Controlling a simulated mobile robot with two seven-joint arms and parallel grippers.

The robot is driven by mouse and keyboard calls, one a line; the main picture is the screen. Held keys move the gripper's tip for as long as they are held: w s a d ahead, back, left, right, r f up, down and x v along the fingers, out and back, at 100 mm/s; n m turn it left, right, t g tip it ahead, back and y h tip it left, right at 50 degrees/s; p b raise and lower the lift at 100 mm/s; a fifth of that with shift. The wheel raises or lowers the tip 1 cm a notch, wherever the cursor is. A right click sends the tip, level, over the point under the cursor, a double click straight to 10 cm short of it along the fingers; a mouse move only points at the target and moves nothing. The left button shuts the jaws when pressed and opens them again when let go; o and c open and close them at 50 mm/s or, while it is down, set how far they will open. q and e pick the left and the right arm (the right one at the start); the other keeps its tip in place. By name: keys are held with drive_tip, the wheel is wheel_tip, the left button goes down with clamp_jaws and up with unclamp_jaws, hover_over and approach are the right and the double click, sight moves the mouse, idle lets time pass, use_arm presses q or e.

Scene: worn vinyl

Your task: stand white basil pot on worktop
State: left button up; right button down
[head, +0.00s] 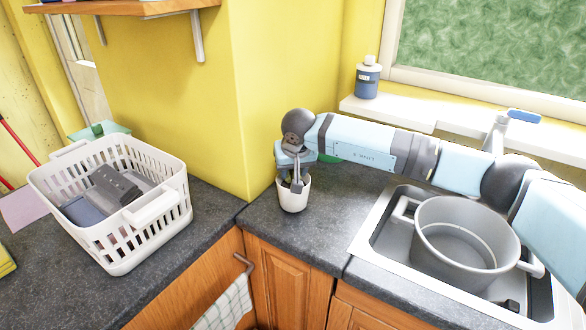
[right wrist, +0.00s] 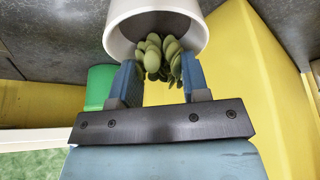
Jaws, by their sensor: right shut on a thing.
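The white basil pot (head: 293,197) is upright at the worktop (head: 338,222), close to the yellow wall corner. I cannot tell whether its base touches the surface. My right gripper (head: 293,178) comes down on it from above and is shut on it at the rim. In the right wrist view the pot's white rim (right wrist: 122,46) and green leaves (right wrist: 160,58) show between the two blue fingers of the gripper (right wrist: 157,82). The gripper hides part of the plant in the head view. My left gripper is not in view.
A green object (head: 328,158) stands behind the gripper, partly hidden. A steel sink holds a large pot (head: 461,250) at right. A white basket (head: 122,250) with dark items stands at left. A blue bottle (head: 368,78) is on the sill. Worktop right of the basil pot is clear.

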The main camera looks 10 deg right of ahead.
drive_tip(key=shift+f+b, duration=0.45)
drive_tip(key=shift+f, duration=0.1)
idle(0.5)
drive_tip(key=c, duration=0.5)
unclamp_jaws()
drive_tip(key=shift+f, duration=0.15)
drive_tip(key=shift+s, duration=0.1)
drive_tip(key=shift+p+v, duration=1.75)
drive_tip(key=shift+v, duration=2.35)
